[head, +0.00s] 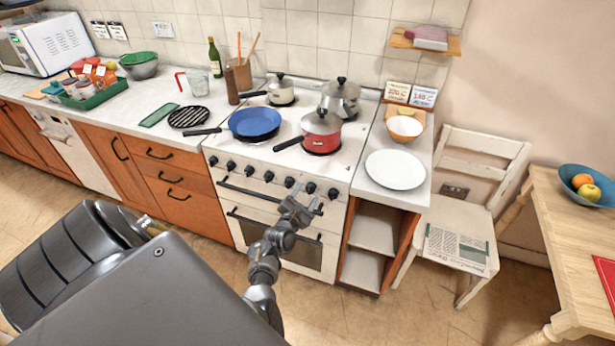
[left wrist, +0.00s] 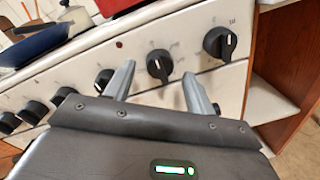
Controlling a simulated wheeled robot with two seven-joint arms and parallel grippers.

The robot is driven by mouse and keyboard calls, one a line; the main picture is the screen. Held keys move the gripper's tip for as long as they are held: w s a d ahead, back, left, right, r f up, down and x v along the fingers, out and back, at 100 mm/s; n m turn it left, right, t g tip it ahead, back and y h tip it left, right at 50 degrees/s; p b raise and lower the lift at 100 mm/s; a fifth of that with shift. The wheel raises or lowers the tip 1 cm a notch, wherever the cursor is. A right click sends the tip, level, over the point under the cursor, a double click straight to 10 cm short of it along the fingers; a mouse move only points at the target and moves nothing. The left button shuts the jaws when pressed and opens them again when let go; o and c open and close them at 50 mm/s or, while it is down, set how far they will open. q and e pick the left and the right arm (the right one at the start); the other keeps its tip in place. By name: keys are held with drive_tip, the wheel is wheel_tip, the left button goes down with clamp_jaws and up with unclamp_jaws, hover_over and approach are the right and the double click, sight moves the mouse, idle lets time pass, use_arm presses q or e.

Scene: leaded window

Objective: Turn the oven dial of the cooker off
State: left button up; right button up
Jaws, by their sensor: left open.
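The white cooker (head: 290,162) stands against the back wall, with a row of several black dials along its front panel. My left gripper (head: 303,203) is in front of the right part of this row. In the left wrist view, my left gripper (left wrist: 160,76) is open, its fingers pointing at the panel. A black dial (left wrist: 159,65) with a pale pointer mark shows between the fingertips; I cannot tell whether they touch it. Which is the oven dial is unclear. My right gripper is not in view.
A blue pan (head: 255,123), a red saucepan (head: 321,132) and two more pots stand on the hob. An oven door handle (head: 250,192) runs below the dials. An open shelf unit (head: 377,230) adjoins the cooker, with a white chair (head: 450,215) beyond. Floor ahead is clear.

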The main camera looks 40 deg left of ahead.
use_arm(q)
drive_tip(key=p+v, duration=0.4)
drive_tip(key=v, duration=0.5)
drive_tip(key=shift+r, duration=0.1)
